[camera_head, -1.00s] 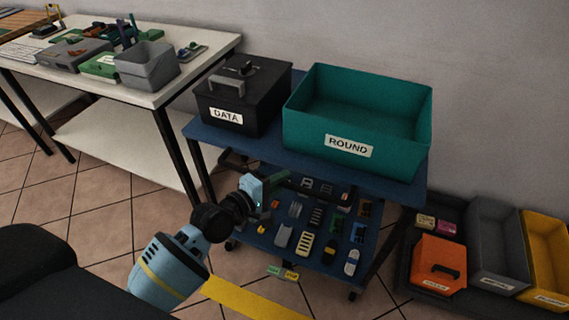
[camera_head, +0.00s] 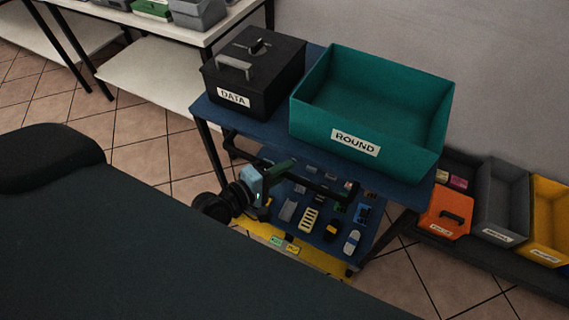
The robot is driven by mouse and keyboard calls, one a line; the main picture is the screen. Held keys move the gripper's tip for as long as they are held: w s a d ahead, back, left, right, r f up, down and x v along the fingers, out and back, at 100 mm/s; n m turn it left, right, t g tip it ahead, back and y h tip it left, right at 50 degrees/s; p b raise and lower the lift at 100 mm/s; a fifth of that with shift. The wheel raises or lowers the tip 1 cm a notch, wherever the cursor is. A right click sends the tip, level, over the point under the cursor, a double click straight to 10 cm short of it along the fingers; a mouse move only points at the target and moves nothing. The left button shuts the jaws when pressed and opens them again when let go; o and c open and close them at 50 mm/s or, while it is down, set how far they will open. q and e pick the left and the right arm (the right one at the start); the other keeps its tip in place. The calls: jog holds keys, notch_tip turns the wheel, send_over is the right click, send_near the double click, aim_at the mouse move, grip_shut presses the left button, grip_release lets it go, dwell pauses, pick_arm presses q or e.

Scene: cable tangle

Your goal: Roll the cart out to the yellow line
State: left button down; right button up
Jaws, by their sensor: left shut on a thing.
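The blue two-shelf cart (camera_head: 270,135) stands in the middle, angled, with a black box labelled DATA (camera_head: 235,97) and a teal bin labelled ROUND (camera_head: 357,144) on its top shelf. Several small connectors and adapters lie on the lower shelf. A dark handle bar (camera_head: 312,184) crosses the cart's near side. My left gripper (camera_head: 281,174) is shut on this bar; the exact contact is small and dark. The yellow line (camera_head: 318,265) is on the floor at the lower shelf's near edge, partly hidden by the cart and my own body. My right gripper is not in view.
A white table (camera_head: 150,73) with bins stands behind at left. A grey bin (camera_head: 502,205), a yellow bin (camera_head: 552,220) and an orange box (camera_head: 444,215) are in a dark tray at right, close to the cart. Tiled floor (camera_head: 400,285) is open at lower right.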

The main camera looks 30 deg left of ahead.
pick_arm(q)
jog(key=shift+s, duration=0.25)
jog(key=c, duration=1.4)
grip_release()
jog(key=shift+o, duration=0.2)
jog(key=v, duration=0.7)
jog(key=shift+s, duration=0.3)
jog(key=shift+a+r, duration=0.1)
jog(key=shift+a, duration=0.05)
